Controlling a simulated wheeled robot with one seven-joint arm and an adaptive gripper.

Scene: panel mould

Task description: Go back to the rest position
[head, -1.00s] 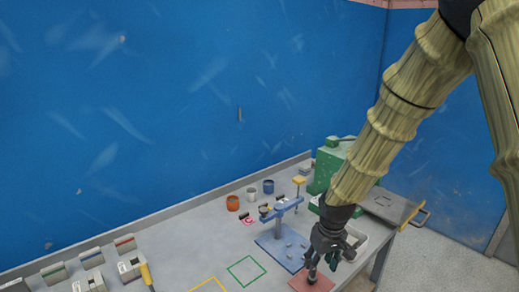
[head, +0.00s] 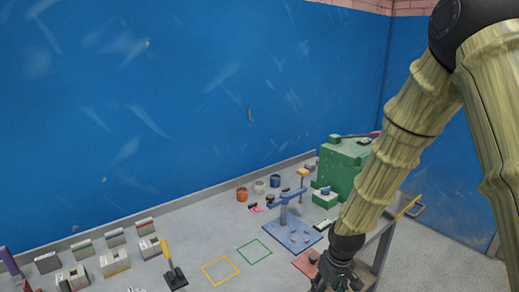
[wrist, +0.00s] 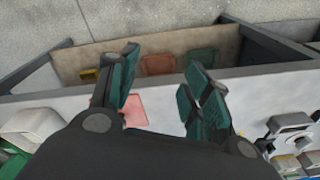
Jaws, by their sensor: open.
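My gripper (head: 338,280) is at the bottom of the head view, over the front right part of the grey table (head: 215,226). In the wrist view my gripper (wrist: 160,90) shows two dark fingers with teal pads spread apart, with nothing between them. A red-pink square plate (head: 306,262) lies on the table just left of my gripper, with a small dark piece on it. The plate's pink surface also shows between the fingers in the wrist view (wrist: 134,110).
A blue stand (head: 290,236) with a post and arm is on the table behind the plate. A green machine (head: 340,165) stands at the back right. Yellow (head: 220,270) and green (head: 254,251) outlined squares lie clear. Several small boxes (head: 115,262) and a yellow-handled tool (head: 171,268) stand at left.

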